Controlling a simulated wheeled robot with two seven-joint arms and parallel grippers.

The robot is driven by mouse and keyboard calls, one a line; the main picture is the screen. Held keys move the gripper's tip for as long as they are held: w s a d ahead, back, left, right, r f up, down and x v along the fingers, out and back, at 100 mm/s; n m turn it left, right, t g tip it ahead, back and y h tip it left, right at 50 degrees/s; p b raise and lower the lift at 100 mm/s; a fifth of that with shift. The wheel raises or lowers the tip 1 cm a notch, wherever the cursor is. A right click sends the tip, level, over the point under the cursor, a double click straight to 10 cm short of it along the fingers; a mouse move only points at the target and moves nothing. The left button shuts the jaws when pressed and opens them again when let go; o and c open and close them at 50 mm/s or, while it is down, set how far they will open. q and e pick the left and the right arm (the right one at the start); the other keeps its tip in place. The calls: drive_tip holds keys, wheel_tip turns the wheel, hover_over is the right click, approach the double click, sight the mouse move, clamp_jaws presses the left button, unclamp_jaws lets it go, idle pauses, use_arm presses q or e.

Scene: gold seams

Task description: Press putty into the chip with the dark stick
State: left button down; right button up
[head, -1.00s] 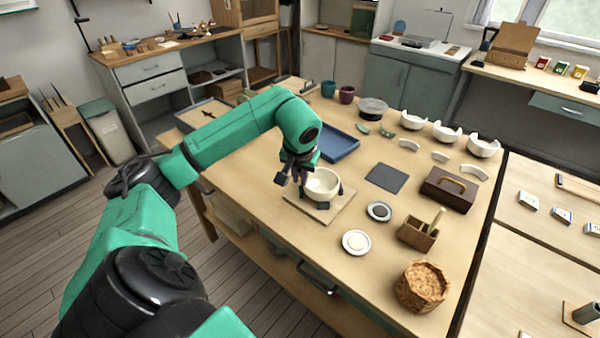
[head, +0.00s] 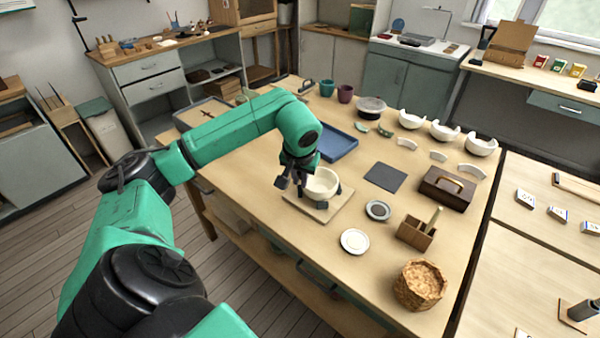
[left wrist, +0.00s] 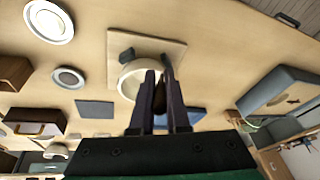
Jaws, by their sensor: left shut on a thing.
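A cream bowl (head: 323,183) stands on a square wooden board (head: 337,212), with dark blocks against its side. My left gripper (head: 293,180) is at the bowl's left side, close to its rim. In the left wrist view my left gripper (left wrist: 164,72) is shut on a narrow brown thing, the dark stick (left wrist: 159,98), mostly hidden between the fingers. The bowl (left wrist: 128,80) lies just beyond them; I cannot tell whether the stick touches it. The chip is not distinguishable. A white dish (head: 354,241) holds a pale round mass, perhaps the putty. My right gripper is out of view.
A grey dish (head: 378,210), a wooden holder (head: 415,233) with a light stick, and a woven basket (head: 420,285) stand to the right. A blue tray (head: 337,142) is behind the bowl. A dark mat (head: 384,177) and a brown box (head: 447,189) lie further right.

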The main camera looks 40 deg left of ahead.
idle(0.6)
use_arm(q)
wheel_tip(320, 180, up, 8)
drive_tip(key=p, duration=0.7)
drive_tip(key=shift+r, duration=0.25)
drive_tip(key=shift+f, duration=0.1)
idle(0.4)
